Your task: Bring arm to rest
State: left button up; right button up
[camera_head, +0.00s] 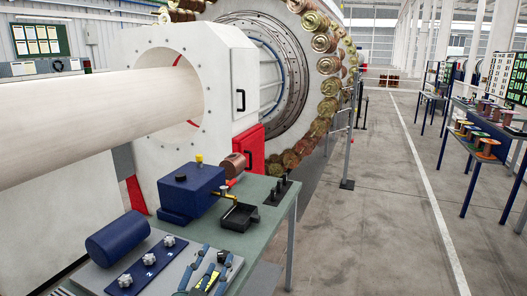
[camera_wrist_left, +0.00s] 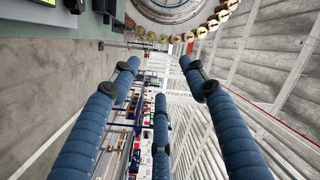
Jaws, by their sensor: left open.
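My left gripper (camera_head: 208,268) shows at the bottom of the head view, over the front part of the green-topped workbench (camera_head: 275,212). Its blue segmented fingers also fill much of the left wrist view (camera_wrist_left: 160,82). They are spread wide apart with nothing between them, so the gripper is open and empty. Its fingertips point away toward the hall and the big spool wheel (camera_wrist_left: 180,8). My right gripper and right arm are not in view.
On the bench are a blue box-shaped device (camera_head: 190,192), a blue cylinder (camera_head: 118,238), a black tray (camera_head: 239,217) and a plate with white knobs (camera_head: 147,265). The white machine (camera_head: 225,75) stands behind. The floor (camera_head: 385,210) to the right is clear; spool tables (camera_head: 478,132) stand beyond.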

pick_arm(q)
jog(key=s+a+f+n+g+y, duration=0.3)
jog(key=s+a+f+n+g, duration=0.25)
jog(key=f, duration=0.55)
jog(key=s+a+f+n+g, duration=0.15)
jog(key=s+f+g, duration=0.4)
jog(key=s, duration=0.85)
jog(key=s+a+f+n+g, duration=0.1)
jog(key=s+f+n+g, duration=0.2)
jog(key=s+f, duration=0.75)
jog(key=s+f+g+b, duration=0.1)
jog(key=s+f+b, duration=0.2)
jog(key=f, duration=1.2)
jog(key=s+f+g+b, duration=0.1)
jog(key=s+f+b, duration=0.2)
jog(key=f, duration=1.2)
jog(key=s+a+f+b, duration=0.3)
jog(key=s+f+b, duration=0.1)
jog(key=s+f, duration=1.2)
notch_tip(320, 180, down, 4)
jog(key=shift+s+a+g, duration=0.15)
jog(key=shift+s+g, duration=0.15)
jog(key=shift+g, duration=0.1)
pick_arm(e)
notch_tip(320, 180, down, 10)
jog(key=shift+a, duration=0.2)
